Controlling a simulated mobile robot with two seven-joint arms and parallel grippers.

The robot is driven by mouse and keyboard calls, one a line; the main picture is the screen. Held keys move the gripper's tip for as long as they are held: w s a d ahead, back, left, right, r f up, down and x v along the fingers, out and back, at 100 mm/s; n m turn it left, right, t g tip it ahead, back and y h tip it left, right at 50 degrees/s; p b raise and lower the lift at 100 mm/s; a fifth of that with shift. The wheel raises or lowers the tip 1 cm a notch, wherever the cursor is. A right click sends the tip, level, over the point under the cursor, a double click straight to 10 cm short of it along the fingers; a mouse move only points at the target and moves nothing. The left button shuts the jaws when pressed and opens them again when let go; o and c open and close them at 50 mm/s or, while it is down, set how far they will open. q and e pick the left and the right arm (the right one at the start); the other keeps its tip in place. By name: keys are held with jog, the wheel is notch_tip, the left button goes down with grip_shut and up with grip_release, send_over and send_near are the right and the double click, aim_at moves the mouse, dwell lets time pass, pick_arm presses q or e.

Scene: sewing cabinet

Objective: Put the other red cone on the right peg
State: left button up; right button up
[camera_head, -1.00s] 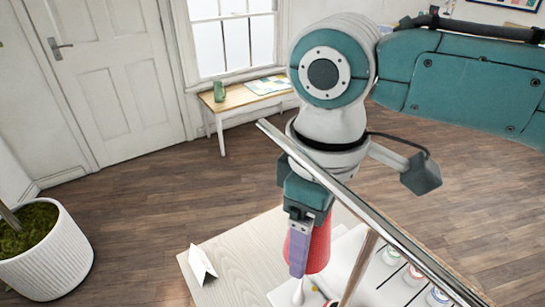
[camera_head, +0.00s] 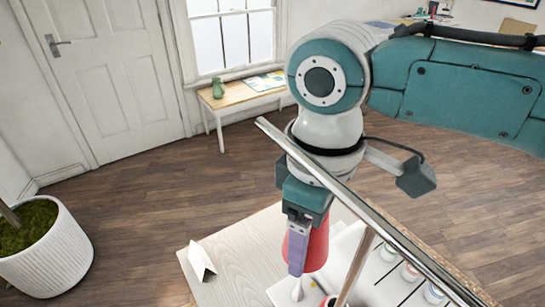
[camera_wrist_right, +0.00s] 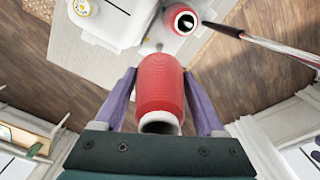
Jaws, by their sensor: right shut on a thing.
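My right gripper (camera_head: 297,268) is shut on a red cone (camera_head: 319,246), which it holds upright above the pale cabinet top. In the right wrist view the held red cone (camera_wrist_right: 160,88) sits between the two purple fingers (camera_wrist_right: 160,98). A second red cone (camera_wrist_right: 182,19), with a pale, dark-centred top, stands beyond it; in the head view only a sliver of red shows at the bottom edge. A white peg-like tip (camera_head: 297,291) shows just below the fingers. I cannot tell whether the held cone touches it. My left gripper is not in view.
A long metal rod (camera_head: 350,205) on a wooden post (camera_head: 358,268) crosses close to my right gripper. Several spools or jars (camera_head: 411,272) stand at the right. A folded white card (camera_head: 201,262) stands on the table (camera_head: 233,258) at left.

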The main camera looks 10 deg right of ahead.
jog(key=shift+r+p, duration=0.1)
jog(key=shift+p, duration=0.2)
jog(key=shift+f+b, duration=0.9)
jog(key=shift+f, duration=0.35)
jog(key=shift+f+b, duration=2.25)
jog(key=shift+f, duration=1)
jog(key=shift+f, duration=0.1)
jog(key=shift+f, duration=0.4)
